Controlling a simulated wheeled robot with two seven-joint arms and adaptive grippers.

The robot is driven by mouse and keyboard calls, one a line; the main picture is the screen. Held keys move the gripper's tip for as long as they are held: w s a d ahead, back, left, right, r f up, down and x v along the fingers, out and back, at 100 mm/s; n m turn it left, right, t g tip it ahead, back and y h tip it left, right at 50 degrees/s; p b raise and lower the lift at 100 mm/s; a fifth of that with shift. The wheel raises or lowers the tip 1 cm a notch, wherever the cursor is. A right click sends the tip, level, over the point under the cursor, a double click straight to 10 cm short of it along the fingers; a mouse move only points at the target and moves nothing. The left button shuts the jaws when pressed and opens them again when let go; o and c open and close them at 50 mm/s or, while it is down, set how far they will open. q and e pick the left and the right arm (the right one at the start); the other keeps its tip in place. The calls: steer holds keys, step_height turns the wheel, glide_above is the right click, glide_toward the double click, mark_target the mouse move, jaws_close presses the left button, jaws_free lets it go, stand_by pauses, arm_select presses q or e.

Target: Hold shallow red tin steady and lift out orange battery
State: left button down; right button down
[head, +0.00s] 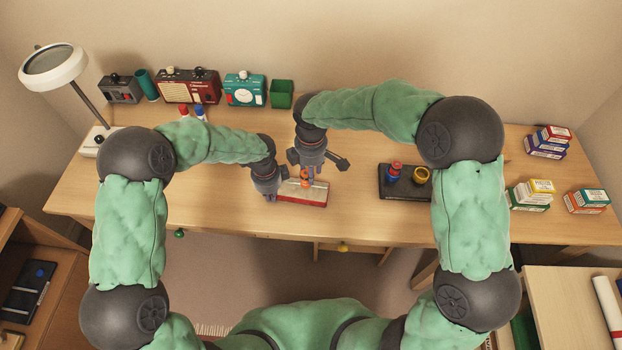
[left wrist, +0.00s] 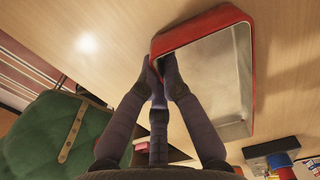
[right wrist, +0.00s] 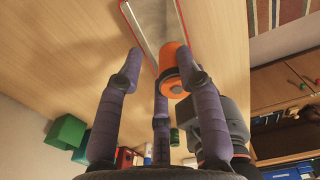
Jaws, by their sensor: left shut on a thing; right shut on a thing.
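The shallow red tin (head: 302,198) lies on the desk near its front edge. My left gripper (head: 272,197) is shut on the tin's left end; in the left wrist view its fingers (left wrist: 160,65) close on the red rim (left wrist: 205,22). The tin's grey inside shows bare there. The orange battery (head: 305,180) is upright at my right gripper (head: 305,172), over the tin. In the right wrist view, the battery (right wrist: 174,68) sits among the fingers (right wrist: 163,75), which are shut on it. The exact gap between battery and tin is hard to tell.
A black holder (head: 394,195) with a blue-and-red piece and a yellow ring stands right of the tin. Small boxes (head: 530,193) sit at the far right. The desk left of the tin is clear.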

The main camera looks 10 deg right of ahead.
steer(key=shift+r, duration=0.75)
arm_select(q)
steer(key=c, duration=1.3)
jaws_free()
steer(key=shift+r, duration=0.1)
step_height(320, 180, up, 12)
steer(key=shift+f, duration=0.15)
